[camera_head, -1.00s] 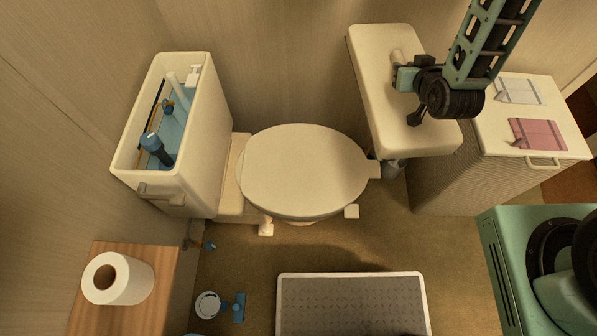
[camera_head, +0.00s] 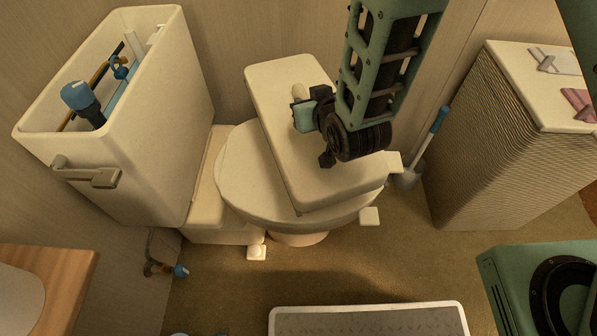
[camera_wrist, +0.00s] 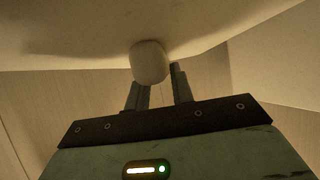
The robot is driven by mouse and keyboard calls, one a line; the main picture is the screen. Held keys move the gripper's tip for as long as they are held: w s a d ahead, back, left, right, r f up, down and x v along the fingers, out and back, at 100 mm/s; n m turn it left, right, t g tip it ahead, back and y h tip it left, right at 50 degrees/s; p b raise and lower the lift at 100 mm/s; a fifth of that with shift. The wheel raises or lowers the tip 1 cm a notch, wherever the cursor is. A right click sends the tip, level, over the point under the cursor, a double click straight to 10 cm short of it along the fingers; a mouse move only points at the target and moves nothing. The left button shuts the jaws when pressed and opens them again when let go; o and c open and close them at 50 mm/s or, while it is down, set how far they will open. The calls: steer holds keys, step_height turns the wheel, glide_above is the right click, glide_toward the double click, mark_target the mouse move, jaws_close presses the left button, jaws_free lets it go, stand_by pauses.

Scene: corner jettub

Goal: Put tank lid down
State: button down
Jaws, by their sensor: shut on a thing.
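The cream tank lid (camera_head: 276,140) is a long, rounded slab. In the head view it is over the closed toilet seat (camera_head: 238,185) and hides much of it. I cannot tell whether it touches the seat. My gripper (camera_head: 303,105) is shut on the lid's rounded knob. The wrist view shows the knob (camera_wrist: 148,62) at my fingertips (camera_wrist: 158,80), with the lid's broad pale surface (camera_wrist: 85,30) behind it. The toilet tank (camera_head: 150,130) stands open at the left, with its blue fittings (camera_head: 82,98) showing inside.
A ribbed hamper (camera_head: 480,140) with folded cloths on top stands at the right. A wooden surface (camera_head: 60,275) is at the lower left, a grey mat (camera_head: 370,322) at the front. Brown floor lies open between them.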

steer(key=shift+s+a+f+b, duration=0.4)
steer(key=shift+a+f+b, duration=0.1)
steer(key=shift+a+f, duration=0.25)
step_height(320, 180, down, 10)
steer(key=b, duration=0.3)
steer(key=shift+s+a+r, duration=0.1)
steer(key=shift+a, duration=0.05)
steer(key=shift+b, duration=0.3)
steer(key=c, duration=1.2)
jaws_free()
steer(key=shift+f, duration=0.2)
